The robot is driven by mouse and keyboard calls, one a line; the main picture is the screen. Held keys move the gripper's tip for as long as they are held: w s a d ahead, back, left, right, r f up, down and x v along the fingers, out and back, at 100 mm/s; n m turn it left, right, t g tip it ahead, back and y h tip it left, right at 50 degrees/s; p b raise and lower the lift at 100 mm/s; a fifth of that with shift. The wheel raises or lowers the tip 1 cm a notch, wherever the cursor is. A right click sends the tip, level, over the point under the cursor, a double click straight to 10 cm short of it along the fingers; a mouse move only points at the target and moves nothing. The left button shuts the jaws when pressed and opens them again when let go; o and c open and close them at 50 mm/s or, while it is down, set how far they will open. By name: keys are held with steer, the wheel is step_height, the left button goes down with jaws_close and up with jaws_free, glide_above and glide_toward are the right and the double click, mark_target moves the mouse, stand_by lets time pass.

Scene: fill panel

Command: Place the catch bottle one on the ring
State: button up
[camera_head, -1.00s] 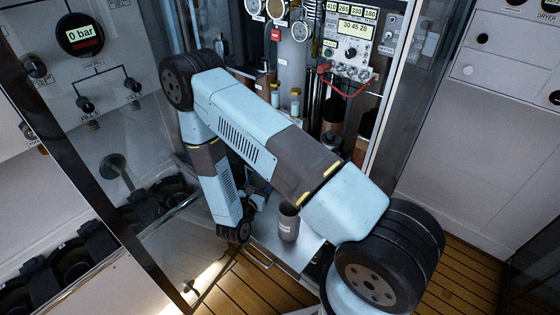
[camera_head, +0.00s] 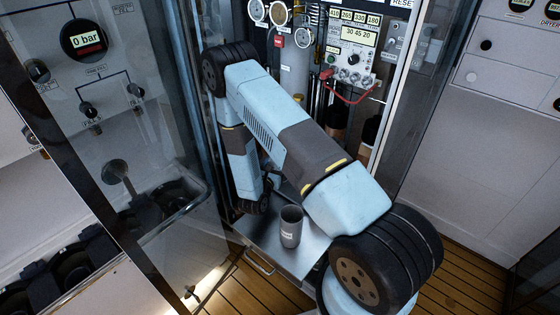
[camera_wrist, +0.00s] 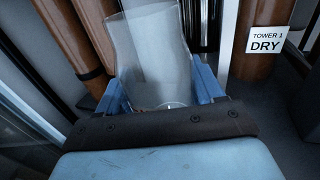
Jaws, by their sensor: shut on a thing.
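In the wrist view, my gripper (camera_wrist: 158,92) has its two blue fingers shut on a clear, see-through bottle (camera_wrist: 148,42), which I take to be the catch bottle. The bottle stands between the fingers, leaning slightly to the left in the picture. In the head view my arm covers the gripper and the bottle. I cannot make out the ring in either view.
A grey labelled cup (camera_head: 290,227) stands on a metal shelf (camera_head: 310,250) below my arm. Brown columns (camera_wrist: 84,38) and a column labelled TOWER 1 DRY (camera_wrist: 253,40) stand close around the bottle. A glass door (camera_head: 170,170) is at the left.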

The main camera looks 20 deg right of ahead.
steer(key=x, duration=0.4)
steer(key=shift+w+d+f, duration=0.2)
steer(key=shift+d+f, duration=0.15)
steer(key=shift+f, duration=0.05)
steer(key=shift+a+f, duration=0.1)
steer(key=shift+f, duration=0.25)
steer(key=o, duration=1.1)
steer(key=shift+f, duration=0.1)
steer(key=shift+c, duration=0.2)
steer(key=shift+s+a, duration=0.1)
steer(key=shift+s, duration=0.05)
steer(key=v, duration=1.1)
steer(key=shift+s+a, duration=0.25)
